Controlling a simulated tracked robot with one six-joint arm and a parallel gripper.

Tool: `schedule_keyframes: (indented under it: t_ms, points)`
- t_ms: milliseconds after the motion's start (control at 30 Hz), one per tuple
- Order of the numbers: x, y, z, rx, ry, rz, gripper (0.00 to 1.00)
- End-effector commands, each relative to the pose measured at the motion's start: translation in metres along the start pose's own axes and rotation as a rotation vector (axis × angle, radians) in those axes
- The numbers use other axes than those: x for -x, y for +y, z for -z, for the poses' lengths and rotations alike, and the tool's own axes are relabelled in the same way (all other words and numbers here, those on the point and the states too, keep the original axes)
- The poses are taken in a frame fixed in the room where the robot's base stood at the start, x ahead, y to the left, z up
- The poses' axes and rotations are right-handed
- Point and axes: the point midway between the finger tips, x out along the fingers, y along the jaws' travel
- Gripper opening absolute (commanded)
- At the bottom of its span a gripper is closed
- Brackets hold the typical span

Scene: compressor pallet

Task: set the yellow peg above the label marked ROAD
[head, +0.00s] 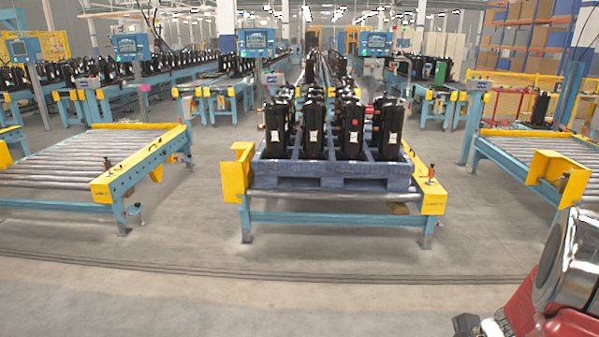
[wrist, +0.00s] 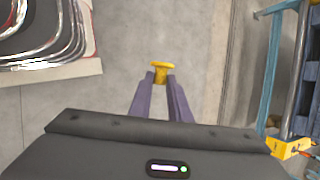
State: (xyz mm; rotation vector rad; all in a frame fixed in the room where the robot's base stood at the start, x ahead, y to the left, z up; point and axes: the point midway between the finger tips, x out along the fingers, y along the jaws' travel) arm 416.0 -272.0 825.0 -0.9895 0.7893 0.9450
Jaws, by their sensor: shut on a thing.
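The yellow peg (wrist: 161,66) shows in the wrist view between the tips of my gripper (wrist: 161,78). The two grey-purple fingers are shut on it, and its wide yellow head sticks out past the tips. Grey floor lies behind the peg, and I see no surface touching it. The peg's lower part is hidden by the fingers or cannot be made out. I cannot make out a label marked ROAD in either view. My gripper's fingers cannot be made out in the head view.
In the head view a blue-grey pallet (head: 330,184) with several black compressors sits on a central conveyor with yellow corner guards (head: 236,178). A roller conveyor (head: 85,160) stands left, another (head: 535,150) right. The floor in front is clear. A blue frame (wrist: 272,75) edges the wrist view's right.

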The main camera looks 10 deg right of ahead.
Motion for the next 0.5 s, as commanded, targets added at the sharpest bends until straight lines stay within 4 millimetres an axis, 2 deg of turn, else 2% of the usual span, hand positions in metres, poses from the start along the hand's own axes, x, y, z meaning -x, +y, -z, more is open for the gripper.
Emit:
schedule_keyframes:
  t_ms: [33,200,500]
  points:
    - [-0.011,-0.008,-0.013,0.078,-0.026,-0.029,0.00]
    - [-0.041,-0.026,-0.055,0.333,-0.112,-0.122,0.00]
    - [-0.089,-0.041,-0.130,0.769,-0.267,-0.292,0.00]
